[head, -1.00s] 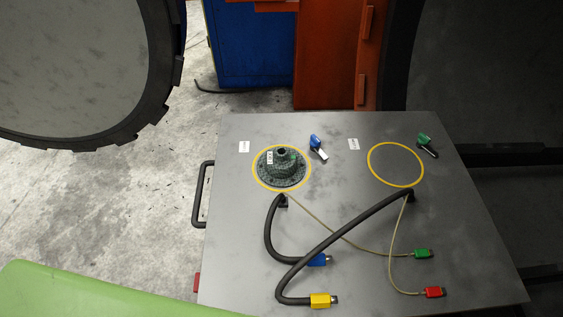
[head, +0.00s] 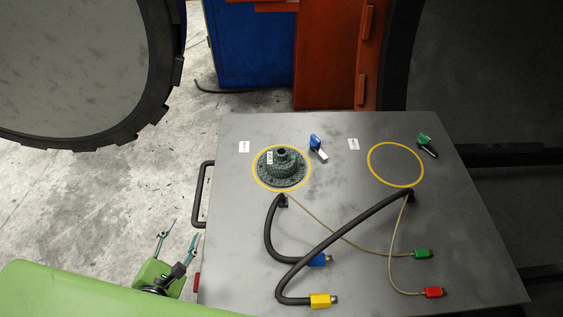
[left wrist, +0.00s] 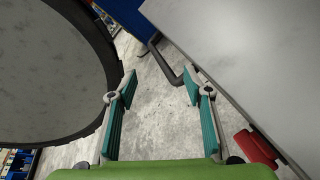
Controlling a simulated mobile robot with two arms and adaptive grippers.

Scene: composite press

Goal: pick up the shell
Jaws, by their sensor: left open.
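The shell (head: 281,172) is a dark, speckled, hat-shaped part with a wide flange and a raised neck. It stands upright inside the left yellow circle on the grey table (head: 340,220), with a small white label and a green mark on it. My left gripper (head: 182,228) is beside the table's left edge, apart from the shell and below left of it. Its two teal fingers are spread and empty, as the left wrist view (left wrist: 159,88) also shows. The shell is not seen in the left wrist view. My right gripper is not in view.
A right yellow circle (head: 396,186) is empty. Blue (head: 317,143) and green (head: 425,140) valve handles stand on the table. Black hoses with blue (head: 319,260) and yellow (head: 320,301) connectors and thin cables with green (head: 422,254) and red (head: 434,293) plugs lie in front. A black handle (head: 200,195) sticks out left.

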